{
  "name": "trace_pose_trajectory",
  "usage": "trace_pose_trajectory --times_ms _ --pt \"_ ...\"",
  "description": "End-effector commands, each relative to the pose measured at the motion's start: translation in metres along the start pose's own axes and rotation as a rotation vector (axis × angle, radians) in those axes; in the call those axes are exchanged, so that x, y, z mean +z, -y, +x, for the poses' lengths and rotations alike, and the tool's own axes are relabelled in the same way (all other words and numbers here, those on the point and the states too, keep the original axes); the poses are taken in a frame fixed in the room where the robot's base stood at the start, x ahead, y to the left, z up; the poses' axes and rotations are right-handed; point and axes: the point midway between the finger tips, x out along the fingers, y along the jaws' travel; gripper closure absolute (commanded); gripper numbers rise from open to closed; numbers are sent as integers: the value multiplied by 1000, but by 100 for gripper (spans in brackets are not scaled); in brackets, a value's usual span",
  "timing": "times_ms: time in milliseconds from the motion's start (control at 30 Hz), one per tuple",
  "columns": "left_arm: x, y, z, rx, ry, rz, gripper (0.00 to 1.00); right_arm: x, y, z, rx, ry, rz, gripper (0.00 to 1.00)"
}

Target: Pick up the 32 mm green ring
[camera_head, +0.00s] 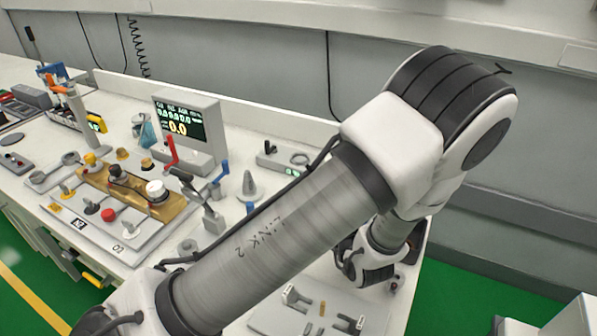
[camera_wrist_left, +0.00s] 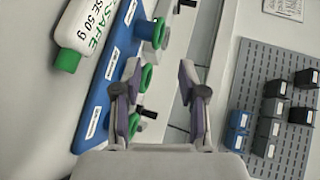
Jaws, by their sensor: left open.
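In the left wrist view my left gripper (camera_wrist_left: 159,72) is open, with nothing held between its fingers. Several green rings show near the long blue board. One green ring (camera_wrist_left: 158,33) is around a blue post beyond the fingertips. Another green ring (camera_wrist_left: 147,78) shows between the fingers, close to the left finger. A third green ring (camera_wrist_left: 136,122) is lower and partly hidden by that finger. I cannot tell which is 32 mm. In the head view a large arm of mine crosses the middle, and no clear fingertips show. My right gripper is not identifiable.
In the left wrist view the blue board (camera_wrist_left: 97,105) lies left of the gripper beside a white bottle (camera_wrist_left: 85,25) with a green cap. A grey pegboard (camera_wrist_left: 262,62) with small bins is right. In the head view a monitor (camera_head: 190,130) stands on the cluttered white bench.

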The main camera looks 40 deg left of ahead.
Motion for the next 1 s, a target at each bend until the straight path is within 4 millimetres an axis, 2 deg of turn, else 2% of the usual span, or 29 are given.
trace_pose_trajectory --times_ms 33,100,367,567,700,900,967,1000 --pt "1 -14 4 0 0 0 58 0 0 15 0 0 0 60" --pt "1 -17 6 0 0 -1 58 0 0 19 0 0 0 60" --pt "2 -17 34 2 2 -4 58 0 0 42 0 0 0 60" --pt "4 -16 66 3 4 -8 58 0 0 74 0 0 0 60" --pt "2 -11 81 0 1 -3 58 0 0 80 0 0 0 60" --pt "2 -8 82 0 -1 0 58 0 0 77 0 -1 0 60" --pt "2 -8 82 0 -1 0 76 0 0 77 0 -1 0 60" --pt "2 -8 82 0 0 0 90 0 0 77 0 -1 0 60"
